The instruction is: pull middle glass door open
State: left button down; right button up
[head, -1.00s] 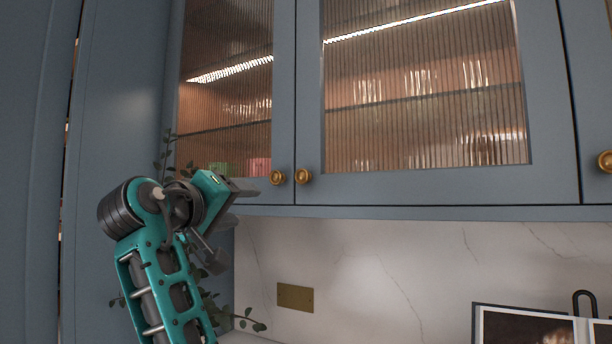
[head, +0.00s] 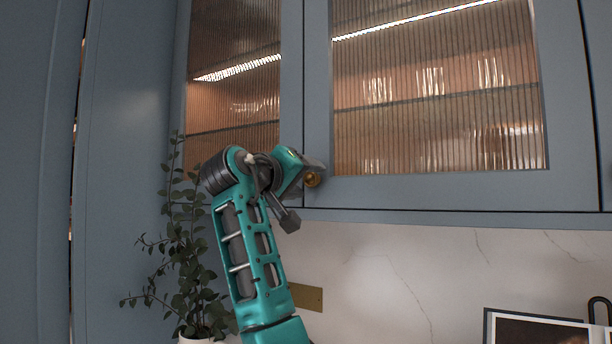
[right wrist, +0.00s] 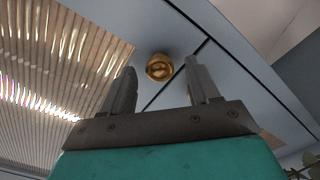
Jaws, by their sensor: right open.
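The middle glass door (head: 440,110) is a blue-grey framed door with ribbed glass, and it is shut. Its brass knob (head: 313,179) sits at the lower left corner of its frame, just beneath my right gripper (head: 316,163). In the right wrist view the knob (right wrist: 159,67) shows in the gap between the two fingers, a little beyond the tips. The right gripper (right wrist: 162,78) is open and holds nothing. The left door's knob is hidden behind the gripper in the head view. My left gripper is not in view.
The left glass door (head: 235,100) is shut beside the middle one. A leafy plant (head: 180,250) stands below at the left, partly behind my arm. A brass wall plate (head: 308,297) and a framed picture (head: 540,330) are below. The space before the doors is clear.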

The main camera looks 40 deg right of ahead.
jog(key=shift+w+d, duration=0.15)
jog(key=shift+d, duration=0.35)
grip_shut()
dwell(0.4)
